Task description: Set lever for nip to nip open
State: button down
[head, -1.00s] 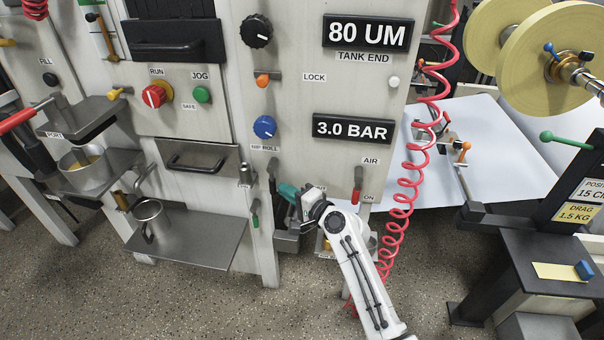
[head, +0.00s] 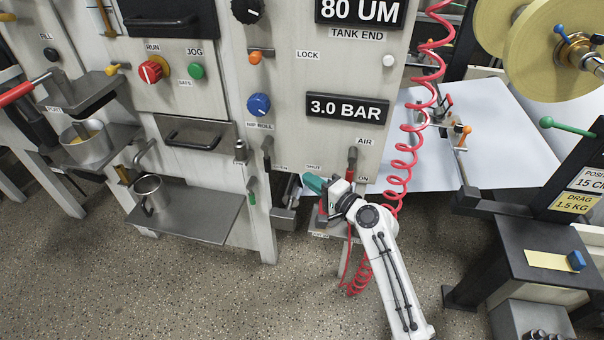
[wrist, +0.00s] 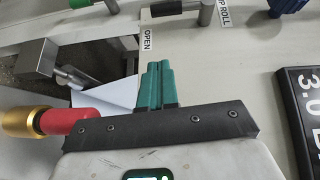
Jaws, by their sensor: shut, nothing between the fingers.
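The dark nip lever (head: 267,152) is on the panel front below the blue nip roll knob. Its lower end is beside the OPEN label (head: 280,167), left of the SHUT label (head: 313,167). In the wrist view the lever (wrist: 175,8) is at the top edge, partly cut off, beside the OPEN label (wrist: 147,40). My gripper (head: 312,183) is right of and below the lever, apart from it. Its teal fingers also show in the wrist view (wrist: 154,66), closed together with nothing between them.
A red-handled lever (head: 352,165) by the AIR and ON labels is just above my wrist. A red coiled hose (head: 407,155) hangs to the right. A red and brass part (wrist: 60,121) is close to my gripper in the wrist view. A shelf with a metal cup (head: 148,190) is left.

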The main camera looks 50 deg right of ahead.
jog(key=shift+s+a, duration=0.2)
jog(key=shift+s, duration=1.95)
jog(key=s+a+f+n+g+y, duration=0.3)
jog(key=a+f+n+g, duration=0.15)
jog(key=a, duration=0.25)
jog(key=s+a+f+n+g+y, duration=0.2)
jog(key=s+a+f+n+g, duration=0.15)
jog(key=a+n, duration=0.35)
jog(key=s+a+f+n+g+h, duration=0.1)
jog(key=s+a+n+g+h, duration=0.2)
jog(key=s, duration=0.5)
jog(key=s+a+f+n+g, duration=0.1)
jog(key=s+f+n+g, duration=0.1)
jog(key=s+n+g, duration=0.4)
notch_tip(320, 180, up, 20)
jog(key=s+m+p, duration=0.2)
jog(key=p, duration=1.7)
jog(key=shift+f+t, duration=0.2)
jog(key=shift+t, duration=0.2)
jog(key=shift+a, duration=0.1)
